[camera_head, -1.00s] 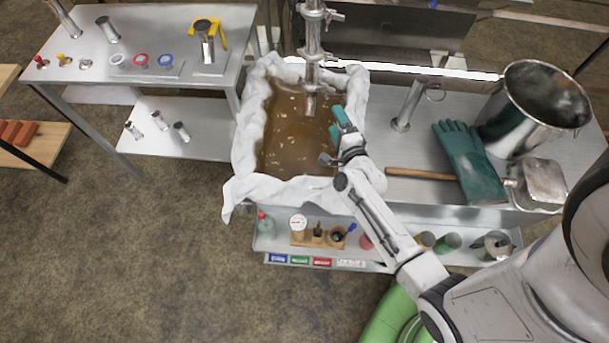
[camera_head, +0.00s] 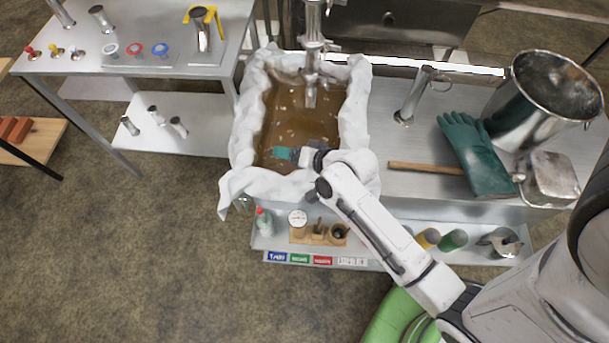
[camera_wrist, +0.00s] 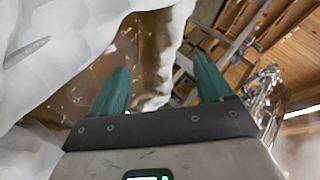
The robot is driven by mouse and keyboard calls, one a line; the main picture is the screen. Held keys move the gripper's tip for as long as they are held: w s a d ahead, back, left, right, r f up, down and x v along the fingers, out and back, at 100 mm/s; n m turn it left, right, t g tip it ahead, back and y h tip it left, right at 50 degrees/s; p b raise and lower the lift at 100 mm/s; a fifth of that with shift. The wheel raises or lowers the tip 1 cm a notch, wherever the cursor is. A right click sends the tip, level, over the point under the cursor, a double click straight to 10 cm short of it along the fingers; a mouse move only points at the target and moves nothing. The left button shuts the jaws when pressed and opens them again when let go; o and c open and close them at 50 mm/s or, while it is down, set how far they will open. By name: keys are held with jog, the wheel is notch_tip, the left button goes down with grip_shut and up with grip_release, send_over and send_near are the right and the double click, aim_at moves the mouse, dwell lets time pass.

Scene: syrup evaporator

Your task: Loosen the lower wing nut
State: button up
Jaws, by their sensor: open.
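The steel pipe (camera_head: 311,62) stands upright over the pan of brown liquid, with clamp fittings along it. A small clamp lug (camera_head: 331,47) sticks out to its right; I cannot tell for sure which fitting carries the lower wing nut. My gripper (camera_head: 284,154) is over the near part of the pan, below and in front of the pipe in the picture, apart from it. In the wrist view its two teal fingers (camera_wrist: 161,84) are spread and empty. Shiny metal (camera_wrist: 267,88) shows at the right there, not clearly identifiable.
White cloth (camera_head: 242,150) lines the pan (camera_head: 290,125) and drapes over its near edge. A green glove (camera_head: 472,155), a wooden handle (camera_head: 425,168) and a steel pot (camera_head: 545,95) stand to the right. A shelf (camera_head: 280,243) with small items lies below.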

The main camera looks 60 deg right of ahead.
jog(key=s+a+f+n+g+y+b, duration=0.1)
jog(key=s+a+f+n+g+b, duration=0.2)
jog(key=s+a+n+g, duration=0.1)
jog(key=shift+s+a+f+n+g, duration=0.3)
jog(key=shift+s+a+n, duration=0.2)
jog(key=shift+s+n, duration=0.75)
jog(key=shift+s+m, duration=0.25)
